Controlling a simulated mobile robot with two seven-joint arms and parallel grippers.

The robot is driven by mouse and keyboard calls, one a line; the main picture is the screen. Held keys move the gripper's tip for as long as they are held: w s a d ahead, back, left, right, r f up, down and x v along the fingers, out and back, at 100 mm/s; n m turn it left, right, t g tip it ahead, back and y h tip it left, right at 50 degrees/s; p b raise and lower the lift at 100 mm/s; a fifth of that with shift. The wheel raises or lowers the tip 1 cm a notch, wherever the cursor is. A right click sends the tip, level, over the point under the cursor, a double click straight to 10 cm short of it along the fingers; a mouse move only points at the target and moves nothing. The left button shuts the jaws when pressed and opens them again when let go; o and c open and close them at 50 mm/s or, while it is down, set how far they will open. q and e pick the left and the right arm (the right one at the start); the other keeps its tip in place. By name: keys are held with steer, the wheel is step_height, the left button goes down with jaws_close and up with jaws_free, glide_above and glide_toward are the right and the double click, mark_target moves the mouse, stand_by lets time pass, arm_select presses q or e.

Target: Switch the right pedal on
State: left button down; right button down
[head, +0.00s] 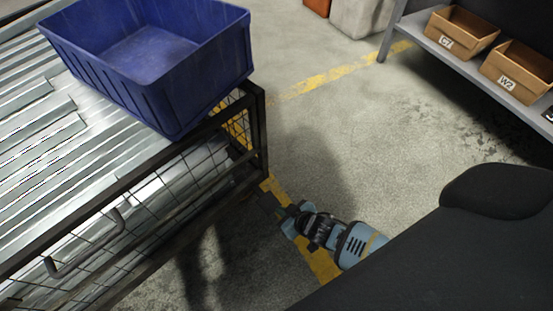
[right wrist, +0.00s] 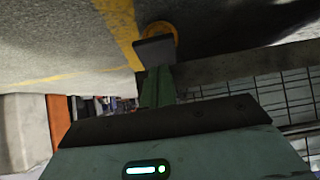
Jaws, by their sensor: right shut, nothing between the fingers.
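My right gripper (head: 281,211) reaches down beside the corner of the wire-mesh trolley (head: 259,137) in the head view. Its fingers are shut with nothing between them. In the right wrist view the shut fingers (right wrist: 157,82) point at a small dark plate (right wrist: 154,50), which looks like the pedal. An orange-yellow round part (right wrist: 161,28), seemingly a wheel, shows partly behind the plate. The fingertips look close to the plate or touching it; I cannot tell which. Whether the plate is up or down is unclear. My left gripper is not in view.
A blue crate (head: 180,92) stands on metal sheets and brackets (head: 50,135) on the trolley. Yellow lines (head: 318,80) cross the concrete floor. A shelf (head: 465,69) with cardboard boxes stands at the upper right. Open floor lies between the trolley and shelf.

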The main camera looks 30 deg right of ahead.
steer(key=s+d+f+p, duration=0.1)
steer(key=s+d, duration=0.1)
steer(key=s, duration=0.5)
steer(key=shift+s+d+f, duration=0.15)
steer(key=shift+s+f, duration=0.05)
steer(key=shift+s, duration=0.1)
